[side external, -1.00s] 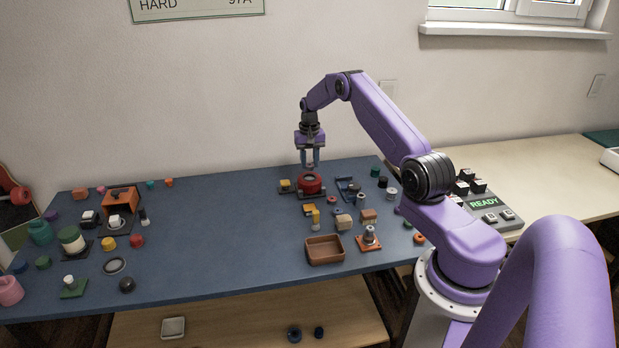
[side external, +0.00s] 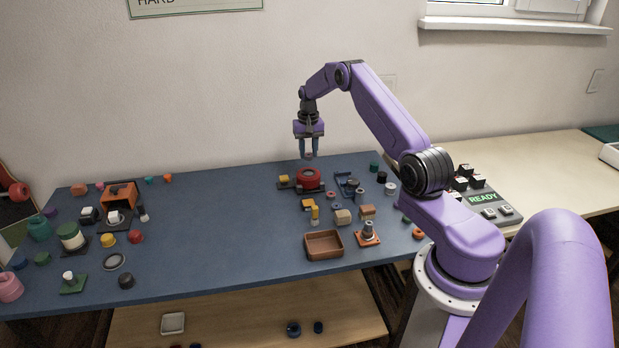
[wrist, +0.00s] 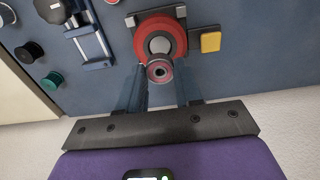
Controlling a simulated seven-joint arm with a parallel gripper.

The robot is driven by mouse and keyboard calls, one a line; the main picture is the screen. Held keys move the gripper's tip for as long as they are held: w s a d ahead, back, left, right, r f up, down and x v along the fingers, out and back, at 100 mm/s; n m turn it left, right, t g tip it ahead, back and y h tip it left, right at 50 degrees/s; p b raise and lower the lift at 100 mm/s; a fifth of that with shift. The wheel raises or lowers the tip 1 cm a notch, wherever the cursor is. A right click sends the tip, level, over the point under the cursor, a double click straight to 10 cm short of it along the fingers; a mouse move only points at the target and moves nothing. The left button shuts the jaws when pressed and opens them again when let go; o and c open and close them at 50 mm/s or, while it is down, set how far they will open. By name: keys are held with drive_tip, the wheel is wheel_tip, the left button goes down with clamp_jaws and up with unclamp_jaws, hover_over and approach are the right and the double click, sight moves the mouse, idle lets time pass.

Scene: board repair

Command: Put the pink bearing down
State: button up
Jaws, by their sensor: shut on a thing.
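My gripper (side external: 308,156) hangs above the red round part (side external: 308,179), clear of it. In the wrist view my gripper (wrist: 158,72) is closed around a small pinkish ring with a dark centre, the pink bearing (wrist: 159,77), held between the fingertips.
A yellow block (wrist: 210,42) sits beside the red part. A blue-railed fixture (wrist: 92,42) and dark and green round pieces (wrist: 52,81) lie to the left in the wrist view. A brown tray (side external: 324,257) stands nearer the front. The table's middle (side external: 220,215) is clear.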

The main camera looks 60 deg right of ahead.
wheel_tip(320, 180, up, 5)
drive_tip(key=shift+a+r, duration=0.15)
drive_tip(key=shift+r, duration=0.05)
drive_tip(key=s+a, duration=0.3)
drive_tip(key=a, duration=0.5)
hover_over(323, 248)
wheel_tip(323, 248, down, 7)
drive_tip(key=shift+f, duration=4.55)
drive_tip(key=shift+s+f, duration=0.1)
drive_tip(key=o, duration=0.9)
drive_tip(key=shift+o, duration=0.2)
